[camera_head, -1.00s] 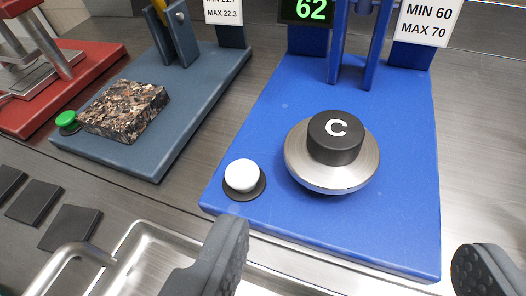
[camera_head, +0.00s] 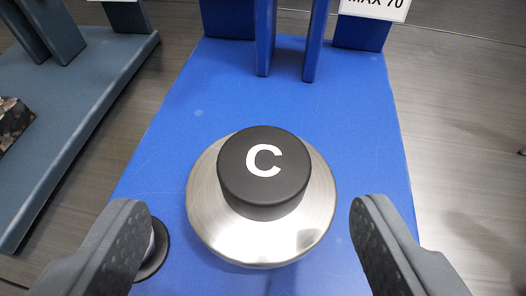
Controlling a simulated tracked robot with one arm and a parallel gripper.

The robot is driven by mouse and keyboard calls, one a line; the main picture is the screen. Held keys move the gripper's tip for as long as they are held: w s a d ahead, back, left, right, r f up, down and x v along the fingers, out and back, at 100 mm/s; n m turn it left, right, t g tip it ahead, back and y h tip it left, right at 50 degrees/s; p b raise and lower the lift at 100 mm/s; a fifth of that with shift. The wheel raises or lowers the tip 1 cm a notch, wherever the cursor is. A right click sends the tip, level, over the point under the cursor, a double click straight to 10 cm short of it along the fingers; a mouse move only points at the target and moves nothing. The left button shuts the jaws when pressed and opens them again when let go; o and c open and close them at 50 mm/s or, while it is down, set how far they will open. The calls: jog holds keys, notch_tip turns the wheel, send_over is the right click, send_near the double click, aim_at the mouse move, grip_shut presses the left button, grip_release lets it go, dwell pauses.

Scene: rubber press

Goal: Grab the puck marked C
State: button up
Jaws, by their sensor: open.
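The puck marked C (camera_head: 264,192) is a black cylinder with a white letter on top. It sits on a round silver metal disc (camera_head: 225,236) on the blue press base (camera_head: 345,105). My gripper (camera_head: 250,245) is open and empty. Its two dark grey, dimpled fingers show at the lower left and lower right, with the puck between and slightly beyond them in the picture. The fingers are apart from the puck.
A black-rimmed button (camera_head: 157,252) is partly hidden behind my left finger. Blue uprights (camera_head: 316,40) and a sign (camera_head: 377,8) stand behind the puck. A grey-blue press base (camera_head: 75,95) with a speckled block (camera_head: 12,120) is at left.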

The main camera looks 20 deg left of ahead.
aim_at(265, 173)
jog(key=x, duration=0.4)
jog(key=shift+d+f+b, duration=0.2)
jog(key=shift+b, duration=0.15)
jog(key=shift+w+a+f, duration=0.1)
jog(key=shift+w+a, duration=0.05)
jog(key=shift+w, duration=0.3)
jog(key=c, duration=1.2)
jog(key=shift+o, duration=0.2)
